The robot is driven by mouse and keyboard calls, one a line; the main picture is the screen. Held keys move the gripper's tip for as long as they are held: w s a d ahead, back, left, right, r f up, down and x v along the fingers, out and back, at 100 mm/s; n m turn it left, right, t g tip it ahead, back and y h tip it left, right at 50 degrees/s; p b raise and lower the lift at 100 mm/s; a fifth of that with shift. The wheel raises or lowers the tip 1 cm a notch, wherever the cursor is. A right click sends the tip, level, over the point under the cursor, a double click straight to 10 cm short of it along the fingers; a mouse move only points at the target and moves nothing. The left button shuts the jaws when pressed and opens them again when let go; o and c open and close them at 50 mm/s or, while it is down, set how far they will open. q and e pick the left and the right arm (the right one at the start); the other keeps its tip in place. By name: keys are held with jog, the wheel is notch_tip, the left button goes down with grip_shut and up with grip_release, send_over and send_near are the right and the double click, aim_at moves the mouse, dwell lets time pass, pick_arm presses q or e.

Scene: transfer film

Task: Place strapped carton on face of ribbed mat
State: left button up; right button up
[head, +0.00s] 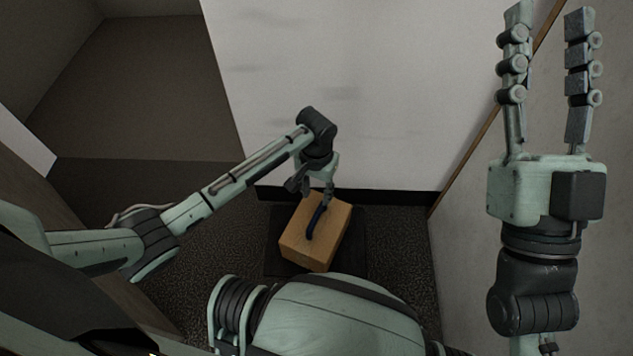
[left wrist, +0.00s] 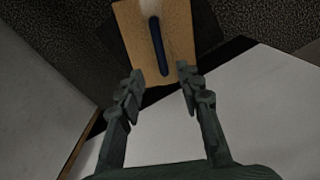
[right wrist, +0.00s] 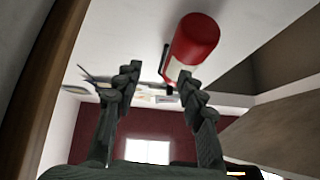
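The strapped carton (head: 299,248) is a tan box with a dark blue strap (head: 316,222) on its upper face. It appears to sit on the dark ribbed mat (head: 354,258), turned at an angle to it; mat shows around it. The carton also shows in the left wrist view (left wrist: 178,25). My left gripper (head: 312,197) is at the carton's far end. Contact cannot be told. My right gripper (head: 548,12) is raised at the right, open and empty.
A white wall (head: 340,90) with a black baseboard stands just behind the mat. Dark speckled carpet (head: 395,240) surrounds the mat. A brown wooden surface (head: 30,190) is at the left. A red cylinder (right wrist: 195,40) shows beyond my right gripper in the right wrist view.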

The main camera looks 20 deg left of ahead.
pick_arm(q)
jog(key=w+d+r+m+t+h, duration=0.1)
jog(key=w+d+r+t+h, duration=0.15)
jog(key=d+r+t, duration=0.5)
jog(key=d+r+m+t+h, duration=0.1)
jog(key=d+r+t+h, duration=0.4)
jog(key=r, duration=0.7)
jog(key=s+a+r+t, duration=0.2)
jog(key=s+r+t, duration=0.1)
jog(key=r, duration=0.7)
jog(key=s+a+r+t, duration=0.2)
jog(key=s+r+t, duration=0.2)
jog(key=r, duration=0.6)
jog(key=s+a+r+t, duration=0.2)
jog(key=s+r+t, duration=0.1)
jog(key=r, duration=0.8)
jog(key=shift+s+a+t, duration=0.3)
jog(key=shift+a+t, duration=0.1)
jog(key=shift+t, duration=0.05)
jog(key=shift+f+h, duration=0.1)
jog(key=shift+h, duration=0.15)
